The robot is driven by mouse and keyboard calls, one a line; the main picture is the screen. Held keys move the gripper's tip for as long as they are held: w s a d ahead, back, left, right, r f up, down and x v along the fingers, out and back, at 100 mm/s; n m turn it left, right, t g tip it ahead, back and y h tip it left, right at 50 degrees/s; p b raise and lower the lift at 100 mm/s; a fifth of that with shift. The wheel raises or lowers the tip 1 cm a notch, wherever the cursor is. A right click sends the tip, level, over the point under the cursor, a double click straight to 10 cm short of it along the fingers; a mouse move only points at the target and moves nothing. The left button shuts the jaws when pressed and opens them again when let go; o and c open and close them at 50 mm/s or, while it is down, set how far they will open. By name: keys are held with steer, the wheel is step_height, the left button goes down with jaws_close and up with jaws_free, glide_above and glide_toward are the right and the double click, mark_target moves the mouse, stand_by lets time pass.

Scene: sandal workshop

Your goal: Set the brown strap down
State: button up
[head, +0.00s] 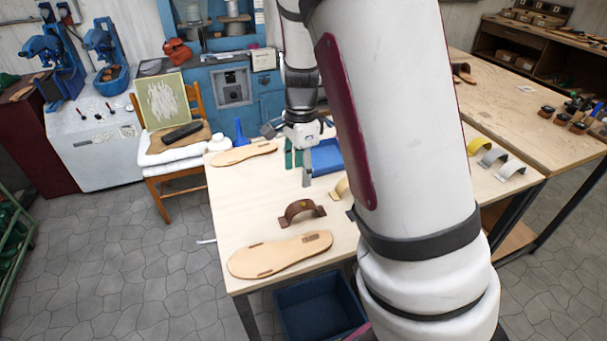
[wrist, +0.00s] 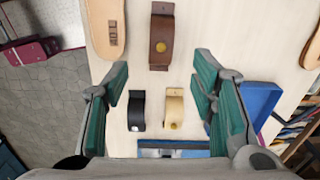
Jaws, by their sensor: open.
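The brown strap (head: 302,210) stands arched on the light wooden table, between two tan sandal soles. It also shows at the top of the wrist view (wrist: 161,38), with a brass-coloured stud on it. My gripper (head: 298,167) is open and empty, with green-padded fingers, on the far side of the strap in the head view. In the wrist view my fingertips (wrist: 162,80) are wide apart and the strap lies beyond them, touching neither. The near sole (head: 280,254) lies flat in front of the strap; the other sole (head: 243,154) lies at the far edge.
A black strap (wrist: 136,112) and a cream strap (wrist: 174,112) stand between my fingers in the wrist view. A blue tray (head: 326,157) is beside my gripper. Yellow (head: 480,146), grey and white straps stand at the right. A blue bin (head: 318,308) is below the table.

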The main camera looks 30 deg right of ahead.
steer(key=s+a+r+n+t, duration=0.2)
steer(key=s+a+r+n, duration=0.3)
steer(key=s+r+n, duration=0.4)
steer(key=s+a+r+n+t, duration=0.3)
steer(key=s+a+r+n, duration=0.3)
steer(key=s+r+n, duration=0.4)
steer(key=shift+s+a+r+n, duration=0.15)
steer(key=shift+s+a+n, duration=0.15)
steer(key=shift+s, duration=0.65)
steer(key=shift+w+f+b, duration=0.3)
steer(key=shift+w+b, duration=0.05)
